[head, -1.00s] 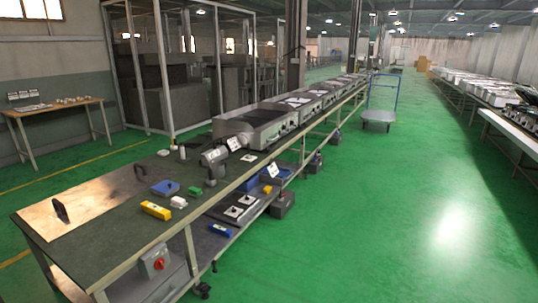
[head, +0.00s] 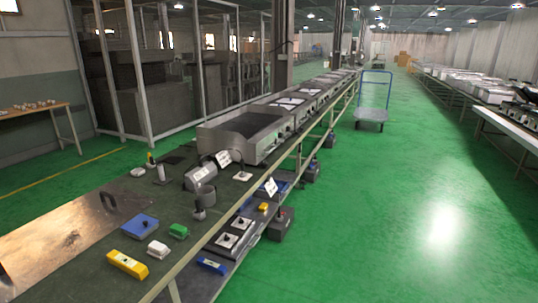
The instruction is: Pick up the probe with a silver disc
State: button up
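No probe with a silver disc can be told for sure at this size. On the long green workbench (head: 95,262) stands a grey meter (head: 200,178) with a white label. A small grey upright piece (head: 199,212) is in front of it and may be a probe; whether it has a silver disc is too small to tell. A short pale cylinder (head: 161,174) and a thin yellow-and-dark piece (head: 150,159) stand behind, to the left of the meter. My gripper is not in view.
A blue block (head: 140,227), white block (head: 158,249), green block (head: 179,231) and yellow tool (head: 128,264) lie on the bench. A blue cart (head: 372,100) stands farther back. The green floor (head: 390,220) to the right is clear.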

aim_at(242, 174)
jog(key=i+l+u, duration=0.15)
jog(key=i, duration=1.8)
jog(key=i+l+u, duration=0.15)
jog(key=i+u, duration=0.3)
jog(key=i+l+u, duration=0.3)
jog(key=i+u, duration=0.2)
jog(key=i+l+u, duration=0.9)
jog(key=l, duration=0.25)
jog(key=l+u, duration=0.25)
jog(key=l, duration=0.15)
